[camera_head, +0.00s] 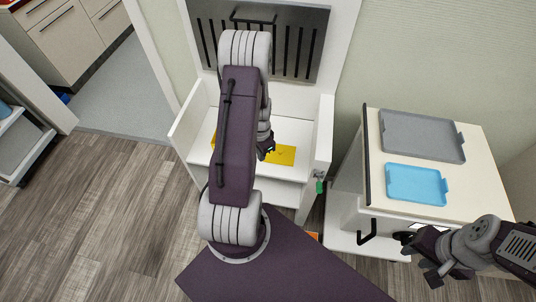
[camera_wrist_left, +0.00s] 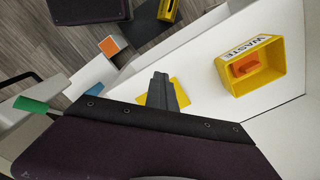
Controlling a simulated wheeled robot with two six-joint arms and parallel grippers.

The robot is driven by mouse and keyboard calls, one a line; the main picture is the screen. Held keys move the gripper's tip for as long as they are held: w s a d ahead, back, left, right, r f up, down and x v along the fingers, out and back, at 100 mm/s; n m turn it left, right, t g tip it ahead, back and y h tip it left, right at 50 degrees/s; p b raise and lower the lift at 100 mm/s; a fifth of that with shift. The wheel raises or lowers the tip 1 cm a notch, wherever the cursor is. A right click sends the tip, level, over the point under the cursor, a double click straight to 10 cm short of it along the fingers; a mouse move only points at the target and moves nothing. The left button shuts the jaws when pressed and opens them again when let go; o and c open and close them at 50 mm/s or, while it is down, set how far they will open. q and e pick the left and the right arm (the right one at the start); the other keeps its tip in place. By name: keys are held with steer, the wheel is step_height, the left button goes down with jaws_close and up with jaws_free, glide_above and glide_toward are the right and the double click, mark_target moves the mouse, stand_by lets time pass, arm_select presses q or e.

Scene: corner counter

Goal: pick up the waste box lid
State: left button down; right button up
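The waste box lid (camera_head: 284,155) is a flat yellow piece lying on the white shelf in the head view. In the left wrist view the lid (camera_wrist_left: 181,92) shows on both sides of my left fingers, which cover its middle. My left gripper (camera_head: 266,148) is at the lid's left end; I cannot tell whether it touches it. Its fingers (camera_wrist_left: 160,88) look like one dark block, so their opening is unclear. The yellow waste box (camera_wrist_left: 281,76), labelled WASTE, holds an orange piece. My left arm mostly hides the box in the head view. My right gripper (camera_head: 438,274) looks open and empty.
White side walls (camera_head: 323,140) bound the shelf, with a slatted grey panel (camera_head: 262,40) behind. At right, a pale cabinet top (camera_head: 475,175) carries a grey tray (camera_head: 420,135) and a blue tray (camera_head: 415,184). Open wooden floor (camera_head: 90,220) lies to the left.

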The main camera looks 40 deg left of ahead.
arm_select(q)
steer(key=shift+s+r, duration=0.25)
steer(key=shift+s, duration=0.2)
steer(key=shift+c, duration=2.2)
jaws_free()
